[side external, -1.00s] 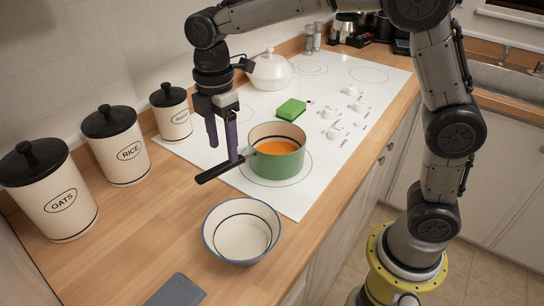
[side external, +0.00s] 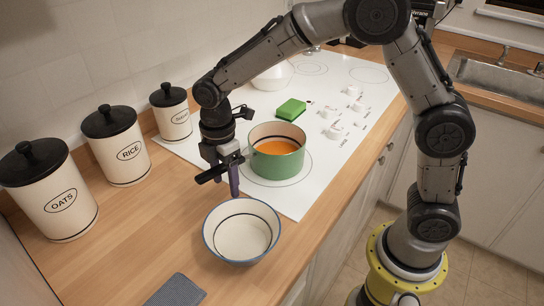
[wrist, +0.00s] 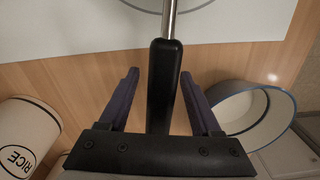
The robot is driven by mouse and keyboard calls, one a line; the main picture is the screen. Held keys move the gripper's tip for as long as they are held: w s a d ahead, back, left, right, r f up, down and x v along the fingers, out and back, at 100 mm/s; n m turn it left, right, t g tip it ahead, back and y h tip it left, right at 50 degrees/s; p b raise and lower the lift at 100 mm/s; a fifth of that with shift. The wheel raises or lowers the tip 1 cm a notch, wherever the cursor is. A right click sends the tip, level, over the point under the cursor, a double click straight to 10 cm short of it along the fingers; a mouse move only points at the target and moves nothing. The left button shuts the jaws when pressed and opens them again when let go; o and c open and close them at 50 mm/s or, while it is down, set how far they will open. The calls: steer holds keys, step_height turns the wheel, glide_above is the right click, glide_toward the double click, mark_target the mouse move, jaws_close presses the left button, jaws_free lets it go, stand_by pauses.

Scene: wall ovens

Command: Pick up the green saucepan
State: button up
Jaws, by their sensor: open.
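The green saucepan (side external: 277,160) stands on the white cooktop with orange contents inside. Its black handle (side external: 212,174) points left, out over the wooden counter. My gripper (side external: 227,181) is at the handle, pointing down. In the wrist view, the handle (wrist: 163,85) runs between the two purple fingers of my gripper (wrist: 158,90), with a gap on each side. The fingers are open and not closed on it. The pan's body is outside the wrist view; only its metal handle rod shows at the top.
A white bowl with a blue rim (side external: 242,240) stands on the counter just in front of my gripper. Oats (side external: 57,200), rice (side external: 121,155) and sugar (side external: 173,119) canisters line the wall. A green sponge-like block (side external: 291,109) and a white lidded pot (side external: 272,75) are on the cooktop.

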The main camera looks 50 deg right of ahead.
jaws_close()
steer(key=shift+r, duration=0.1)
stand_by(1.2)
